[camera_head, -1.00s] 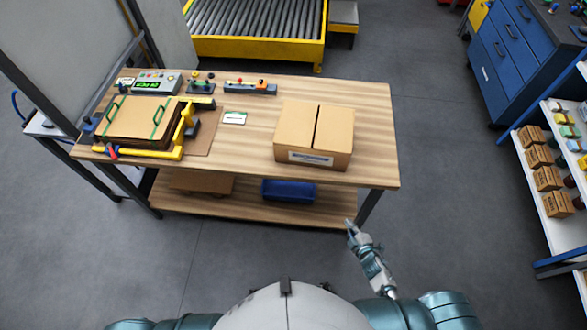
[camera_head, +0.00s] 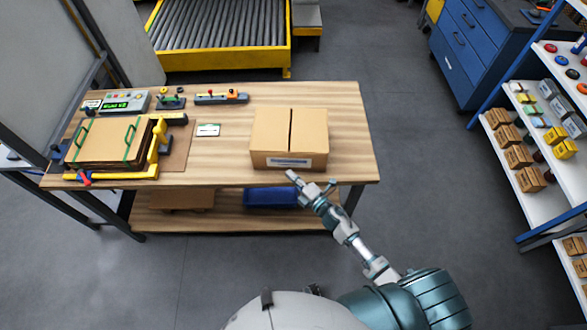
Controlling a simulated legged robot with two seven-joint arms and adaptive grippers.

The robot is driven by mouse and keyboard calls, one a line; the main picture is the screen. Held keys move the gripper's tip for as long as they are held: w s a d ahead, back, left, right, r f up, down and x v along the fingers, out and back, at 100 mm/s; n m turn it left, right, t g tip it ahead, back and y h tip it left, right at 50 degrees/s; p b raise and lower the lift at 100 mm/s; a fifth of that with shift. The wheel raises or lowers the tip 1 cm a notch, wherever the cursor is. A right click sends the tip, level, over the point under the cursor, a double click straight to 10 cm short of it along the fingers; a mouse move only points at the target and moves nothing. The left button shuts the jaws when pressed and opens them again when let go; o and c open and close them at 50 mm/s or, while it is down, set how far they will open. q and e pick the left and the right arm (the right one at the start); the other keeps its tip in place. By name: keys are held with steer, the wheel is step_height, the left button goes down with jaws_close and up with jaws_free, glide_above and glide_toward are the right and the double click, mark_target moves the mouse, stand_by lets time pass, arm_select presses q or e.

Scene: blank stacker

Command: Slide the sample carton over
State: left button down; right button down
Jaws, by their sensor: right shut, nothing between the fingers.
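The sample carton (camera_head: 289,133), a closed brown box with a dark seam along its top and a white label on its front, sits upright on the right part of the wooden table (camera_head: 345,140). My right gripper (camera_head: 292,175) is shut and empty. Its tip shows just below the carton's front face, near the table's front edge; I cannot tell whether it touches the carton. My left gripper is not in view.
A yellow-framed stacker fixture (camera_head: 115,143) holding brown sheets, a control box (camera_head: 124,102) and a small card (camera_head: 208,130) occupy the table's left. A blue bin (camera_head: 270,197) is on the lower shelf. Shelving (camera_head: 535,195) stands right.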

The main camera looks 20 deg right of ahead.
mark_target(288, 163)
steer(key=shift+w+d, duration=0.2)
steer(key=shift+w, duration=0.45)
steer(key=shift+w+d, duration=0.2)
steer(key=shift+w, duration=0.4)
steer(key=shift+w+d, duration=0.1)
steer(key=shift+d, duration=0.05)
steer(key=shift+d, duration=0.2)
